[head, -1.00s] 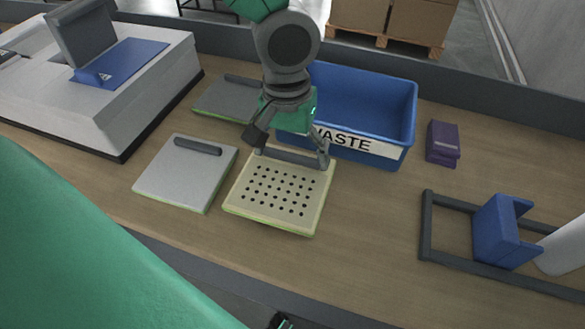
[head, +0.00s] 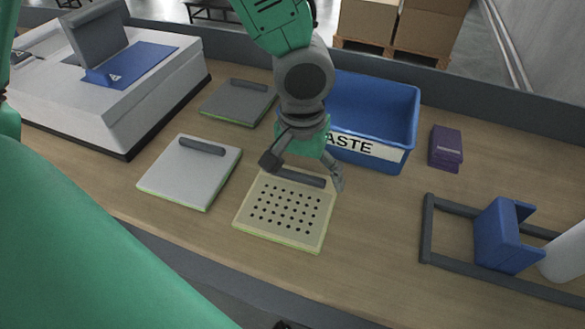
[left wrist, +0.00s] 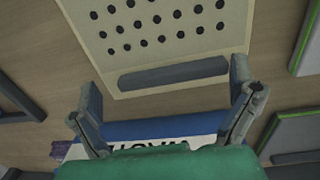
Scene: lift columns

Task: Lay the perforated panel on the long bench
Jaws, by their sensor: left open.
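The perforated panel (head: 283,213) is a cream plate with rows of dark holes and a dark grey bar handle (head: 291,176) along its far edge. It appears to lie flat on the wooden long bench (head: 375,225). My left gripper (head: 303,174) is at the handle, open, with one finger near each end. In the left wrist view the panel (left wrist: 150,35) and its handle (left wrist: 174,74) show beyond the open fingers of the left gripper (left wrist: 165,80). The handle lies between them, unclamped. My right gripper is not in view.
A blue waste bin (head: 385,105) stands just behind the gripper. A light grey panel (head: 190,175) and a darker one (head: 237,103) lie to the left. A purple block (head: 446,148) and a dark frame with a blue bracket (head: 503,235) are at the right.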

